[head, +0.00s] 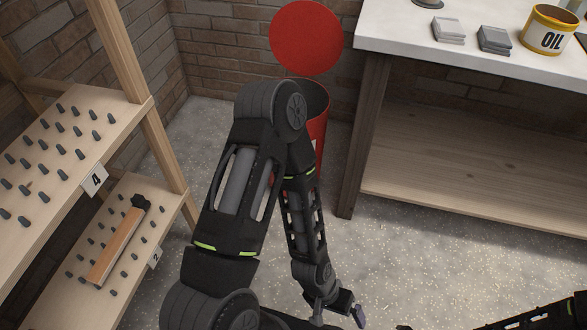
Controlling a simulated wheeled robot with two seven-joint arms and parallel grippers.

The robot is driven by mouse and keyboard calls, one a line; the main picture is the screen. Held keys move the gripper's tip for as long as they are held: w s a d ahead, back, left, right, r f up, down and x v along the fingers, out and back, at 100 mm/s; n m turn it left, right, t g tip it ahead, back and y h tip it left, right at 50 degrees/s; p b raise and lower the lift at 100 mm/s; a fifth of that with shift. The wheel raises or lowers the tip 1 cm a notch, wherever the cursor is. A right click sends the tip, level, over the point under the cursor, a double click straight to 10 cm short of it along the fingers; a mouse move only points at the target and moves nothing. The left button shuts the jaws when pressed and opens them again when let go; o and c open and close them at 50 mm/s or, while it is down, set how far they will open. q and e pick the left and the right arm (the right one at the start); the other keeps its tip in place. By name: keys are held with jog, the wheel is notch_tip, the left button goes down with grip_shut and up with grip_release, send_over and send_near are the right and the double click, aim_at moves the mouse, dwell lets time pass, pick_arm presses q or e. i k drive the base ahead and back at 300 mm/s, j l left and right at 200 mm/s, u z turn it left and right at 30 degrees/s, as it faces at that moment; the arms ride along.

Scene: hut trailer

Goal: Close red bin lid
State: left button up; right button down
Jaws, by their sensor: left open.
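The red bin (319,137) stands on the floor against the brick wall, to the left of the workbench. Its round red lid (306,38) is raised, with its flat face towards me, and the bin's dark mouth shows below it. My left arm hides much of the bin's front and left side. My left gripper (343,314) is low at the bottom middle, well below the bin and apart from it. It is open, with nothing seen between its fingers. Only part of my right arm shows at the bottom right edge; its gripper is not seen.
A workbench (385,28) with a white top and a wooden lower shelf stands at right, its leg close to the bin. An oil can (549,30) sits on it. Speckled floor between is clear.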

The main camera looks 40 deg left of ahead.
aim_at(306, 38)
jog(key=u, duration=1.15)
jog(key=i+l, duration=0.3)
jog(key=l, duration=0.15)
jog(key=i+l, duration=0.3)
jog(key=l, duration=0.15)
jog(key=u, duration=1.5)
